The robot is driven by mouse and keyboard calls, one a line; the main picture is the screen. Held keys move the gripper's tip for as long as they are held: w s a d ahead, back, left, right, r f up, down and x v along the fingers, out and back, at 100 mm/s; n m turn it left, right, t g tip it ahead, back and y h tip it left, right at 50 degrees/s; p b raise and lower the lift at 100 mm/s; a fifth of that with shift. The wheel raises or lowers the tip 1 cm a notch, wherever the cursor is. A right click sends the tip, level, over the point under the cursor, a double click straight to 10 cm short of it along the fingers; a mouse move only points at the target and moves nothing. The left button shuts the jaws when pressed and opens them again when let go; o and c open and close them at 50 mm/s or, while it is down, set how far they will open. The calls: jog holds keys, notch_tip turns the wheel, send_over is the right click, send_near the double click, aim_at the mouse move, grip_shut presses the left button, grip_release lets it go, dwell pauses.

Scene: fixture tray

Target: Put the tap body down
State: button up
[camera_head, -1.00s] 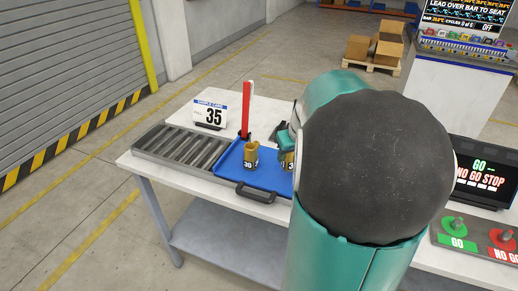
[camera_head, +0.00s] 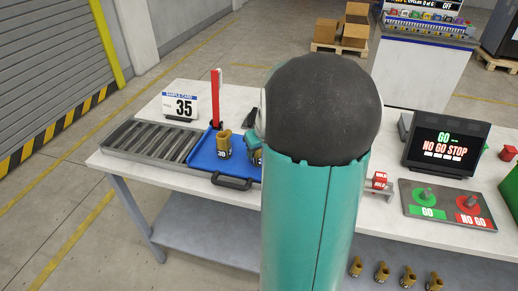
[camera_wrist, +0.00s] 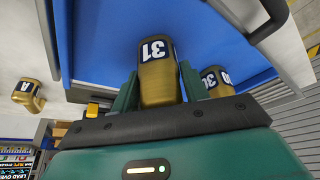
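A brass tap body with a dark "31" label (camera_wrist: 157,70) sits between the two fingers of my gripper (camera_wrist: 158,88) in the wrist view, with a finger against each side. In the head view my gripper (camera_head: 254,139) is over the right part of the blue tray (camera_head: 205,160), mostly hidden by my arm. I cannot tell whether the held body touches the tray floor. A second brass tap body, labelled "30" (camera_head: 223,145), stands upright in the tray just left of it; it also shows in the wrist view (camera_wrist: 215,82).
A roller track (camera_head: 150,139) adjoins the tray's left side. A red upright bar (camera_head: 215,100) and the "35" sample card (camera_head: 180,105) stand behind. A tap body labelled "A" (camera_wrist: 29,94) is apart from the tray. The GO/NO GO panel (camera_head: 447,203) is right.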

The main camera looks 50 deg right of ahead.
jog(key=o, duration=0.3)
jog(key=shift+r, duration=0.15)
jog(key=v, duration=1.2)
jog(key=a+r+n, duration=0.2)
jog(key=a+r, duration=0.1)
jog(key=a, duration=1.5)
jog(key=s+a+n, duration=0.1)
jog(key=s+a, duration=0.2)
jog(key=a, duration=0.4)
jog(key=s+a+f+t+y, duration=0.1)
jog(key=s+a, duration=0.3)
jog(key=a, duration=0.3)
jog(key=shift+a+f+n, duration=0.2)
jog(key=shift+a+n, duration=0.15)
jog(key=shift+n, duration=0.05)
